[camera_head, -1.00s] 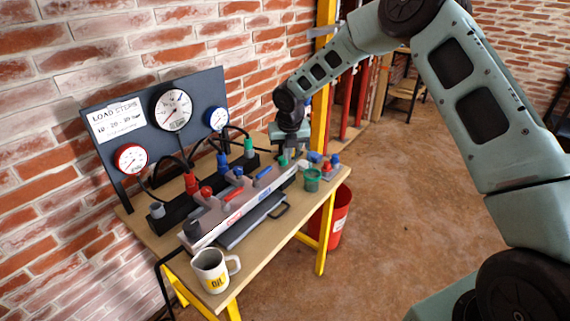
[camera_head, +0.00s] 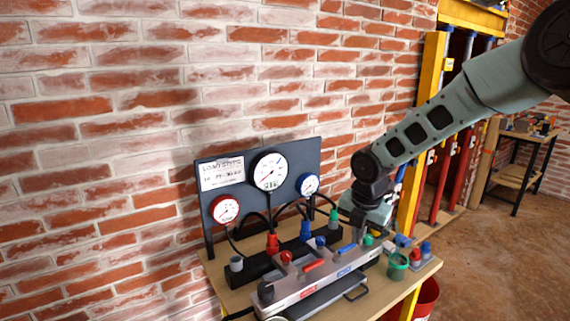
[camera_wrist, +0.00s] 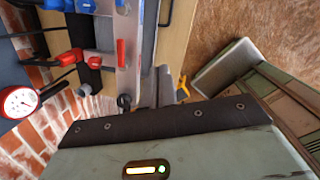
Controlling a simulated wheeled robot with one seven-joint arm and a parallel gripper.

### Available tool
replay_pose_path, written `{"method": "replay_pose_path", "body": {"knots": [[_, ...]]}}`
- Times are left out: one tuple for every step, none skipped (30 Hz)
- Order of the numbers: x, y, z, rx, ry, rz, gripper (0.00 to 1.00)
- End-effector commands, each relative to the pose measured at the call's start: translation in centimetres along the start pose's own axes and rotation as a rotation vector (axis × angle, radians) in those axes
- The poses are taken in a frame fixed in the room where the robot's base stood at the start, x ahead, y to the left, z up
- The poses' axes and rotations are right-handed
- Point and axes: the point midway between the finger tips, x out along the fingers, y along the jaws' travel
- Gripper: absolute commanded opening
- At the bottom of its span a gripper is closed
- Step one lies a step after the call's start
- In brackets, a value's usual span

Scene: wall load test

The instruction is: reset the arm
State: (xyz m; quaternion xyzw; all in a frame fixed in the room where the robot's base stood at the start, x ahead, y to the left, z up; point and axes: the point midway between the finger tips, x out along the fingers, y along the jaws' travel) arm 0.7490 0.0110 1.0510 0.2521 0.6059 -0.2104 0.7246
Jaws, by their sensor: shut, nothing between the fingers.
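My arm reaches in from the right in the head view, bent down at the wrist. My gripper (camera_head: 368,226) is at its end, low over the right part of the bench, close behind the grey manifold block (camera_head: 318,281). It is shut with nothing held. Its fingertips are small and partly hidden among the fittings, so I cannot tell whether they touch anything. The wrist view shows a grey-green housing with a dark plate across the lower part, and the block with red and blue levers (camera_wrist: 121,52) beyond.
A gauge panel (camera_head: 226,203) with three dials stands at the back of the bench (camera_head: 375,300). A green cup (camera_head: 397,267) and several coloured fittings (camera_head: 425,250) sit at its right end. A red bin (camera_head: 427,298) is below. A yellow frame (camera_head: 410,200) stands behind my arm; open floor lies right.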

Motion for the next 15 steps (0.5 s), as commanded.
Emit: {"method": "replay_pose_path", "body": {"knots": [[-1.9,-0.1,-3.0,0.104,0.012,-0.003,0.0],[-2.7,-0.3,-4.7,0.175,0.021,-0.007,0.0],[-3.8,-0.7,-6.8,0.275,0.033,-0.014,0.0],[-4.6,-1.1,-8.3,0.35,0.041,-0.021,0.0],[-5.4,-1.6,-9.9,0.424,0.048,-0.027,0.0],[-6.3,-2.3,-11.9,0.526,0.056,-0.038,0.0],[-7.0,-3.0,-13.3,0.602,0.062,-0.046,0.0],[-7.7,-3.6,-14.8,0.679,0.066,-0.054,0.0],[-8.5,-4.6,-16.6,0.781,0.072,-0.067,0.0],[-9.1,-5.4,-18.0,0.859,0.075,-0.077,0.0],[-9.6,-6.3,-19.3,0.938,0.077,-0.087,0.0],[-10.3,-7.5,-21.0,1.042,0.079,-0.1,0.0],[-10.8,-8.4,-22.1,1.122,0.079,-0.11,0.0],[-11.2,-9.4,-23.2,1.198,0.079,-0.12,0.0],[-11.6,-10.7,-24.6,1.296,0.078,-0.135,0.0]]}}
